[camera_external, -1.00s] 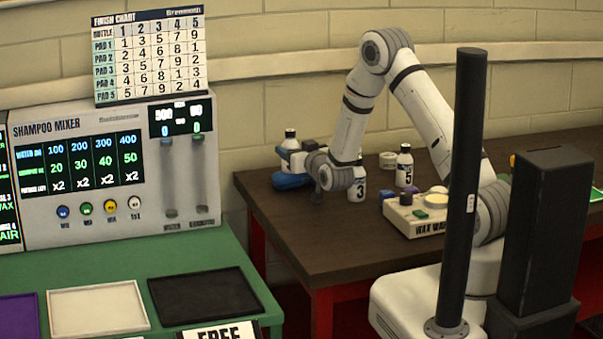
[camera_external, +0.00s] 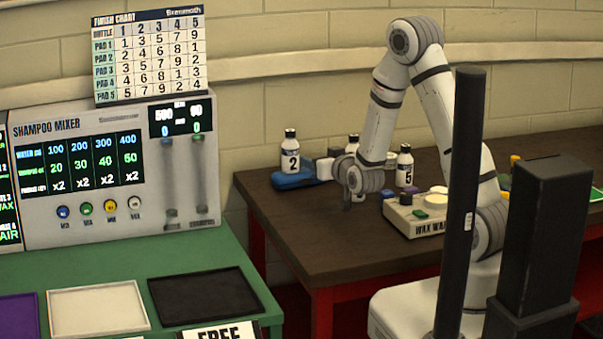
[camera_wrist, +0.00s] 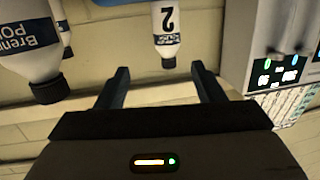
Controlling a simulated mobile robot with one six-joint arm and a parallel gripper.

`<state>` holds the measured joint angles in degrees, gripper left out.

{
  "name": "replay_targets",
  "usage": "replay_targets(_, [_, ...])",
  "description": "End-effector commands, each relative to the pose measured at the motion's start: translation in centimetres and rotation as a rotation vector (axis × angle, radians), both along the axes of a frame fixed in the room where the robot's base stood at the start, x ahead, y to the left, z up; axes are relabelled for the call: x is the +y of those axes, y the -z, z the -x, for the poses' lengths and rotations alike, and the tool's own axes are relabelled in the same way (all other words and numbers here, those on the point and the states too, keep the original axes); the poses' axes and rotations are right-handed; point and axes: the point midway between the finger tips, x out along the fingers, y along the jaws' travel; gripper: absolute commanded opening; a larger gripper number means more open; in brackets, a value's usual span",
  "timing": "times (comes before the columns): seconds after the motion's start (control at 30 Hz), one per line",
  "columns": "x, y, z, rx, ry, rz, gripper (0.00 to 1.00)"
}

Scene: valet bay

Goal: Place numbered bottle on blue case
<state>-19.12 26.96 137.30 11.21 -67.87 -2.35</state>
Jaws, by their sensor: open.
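That view is upside down, with bottle 2 (camera_wrist: 167,30) beyond the fingertips and a strip of the blue case (camera_wrist: 114,2) at the top edge.
Bottle 5 (camera_external: 404,167) stands near the wax warmer (camera_external: 418,217). Another bottle (camera_external: 352,146) is partly hidden by my arm. A large bottle (camera_wrist: 30,45) is close at left in the wrist view. The dark table (camera_external: 330,245) is clear in front.

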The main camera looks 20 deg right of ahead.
Motion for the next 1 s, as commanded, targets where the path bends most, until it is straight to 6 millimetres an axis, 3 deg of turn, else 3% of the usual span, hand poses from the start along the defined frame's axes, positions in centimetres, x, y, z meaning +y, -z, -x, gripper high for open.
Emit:
replay_targets(0.03, [-0.8,-1.1,0.1,0.046,0.005,-0.003,0.62])
replay_targets(0.17, [-2.9,-2.5,1.4,0.210,0.011,0.004,0.62])
replay_targets(0.37, [-5.8,-4.2,5.2,0.442,0.020,0.023,0.62])
replay_targets(0.57, [-9.5,-6.1,12.2,0.707,0.045,0.052,0.62])
replay_targets(0.8, [-13.2,-8.0,22.8,1.010,0.095,0.086,0.62])
replay_targets(0.9, [-14.1,-8.5,26.2,1.098,0.114,0.092,0.62])
replay_targets(1.0, [-14.6,-8.7,28.3,1.155,0.126,0.096,0.62])
